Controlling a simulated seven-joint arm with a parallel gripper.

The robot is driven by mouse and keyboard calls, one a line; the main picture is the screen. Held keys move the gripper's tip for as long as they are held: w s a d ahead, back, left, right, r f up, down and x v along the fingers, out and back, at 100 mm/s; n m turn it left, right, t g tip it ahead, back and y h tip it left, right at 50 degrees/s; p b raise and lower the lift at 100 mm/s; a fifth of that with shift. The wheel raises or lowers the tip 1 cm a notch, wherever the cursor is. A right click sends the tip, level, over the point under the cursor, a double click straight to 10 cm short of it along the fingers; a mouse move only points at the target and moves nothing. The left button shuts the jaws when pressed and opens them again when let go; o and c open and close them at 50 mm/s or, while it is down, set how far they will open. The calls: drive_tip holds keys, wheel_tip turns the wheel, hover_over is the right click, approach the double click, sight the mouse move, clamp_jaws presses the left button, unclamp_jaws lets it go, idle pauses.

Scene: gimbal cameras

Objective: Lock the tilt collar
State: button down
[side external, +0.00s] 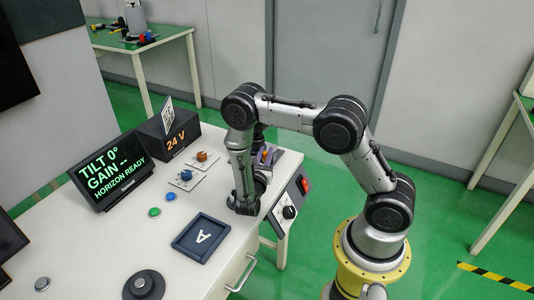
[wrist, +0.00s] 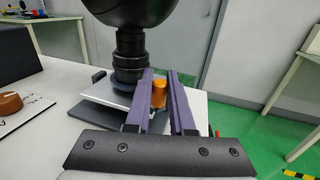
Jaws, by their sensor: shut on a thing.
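My gripper (wrist: 160,78) has two purple fingers, shut on a small orange cylinder (wrist: 159,95) that stands upright between them. Whether this cylinder is the tilt collar or its lock, I cannot tell. Just beyond it in the wrist view is a black stepped neck (wrist: 130,55) under a large dark rounded body (wrist: 130,8), on a light grey plate (wrist: 110,94). In the side external view my gripper (side external: 264,155) is at the table's far right corner, mostly hidden by my arm. The display (side external: 110,170) reads TILT 0°, GAIN -- and HORIZON READY.
A 24 V box (side external: 168,137) stands behind a blue knob (side external: 186,175) and an orange-brown knob (side external: 201,156) on white plates. A red switch (side external: 305,184) is on the table's side.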

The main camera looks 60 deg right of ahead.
drive_tip(key=shift+w+a+m+g, duration=0.1)
drive_tip(key=shift+a+m+g, duration=0.05)
drive_tip(key=shift+m+g, duration=0.3)
drive_tip(key=c, duration=0.8)
unclamp_jaws()
drive_tip(key=shift+o, duration=0.2)
drive_tip(key=shift+a, duration=0.3)
drive_tip(key=shift+v, duration=1.2)
wheel_tip(320, 180, up, 7)
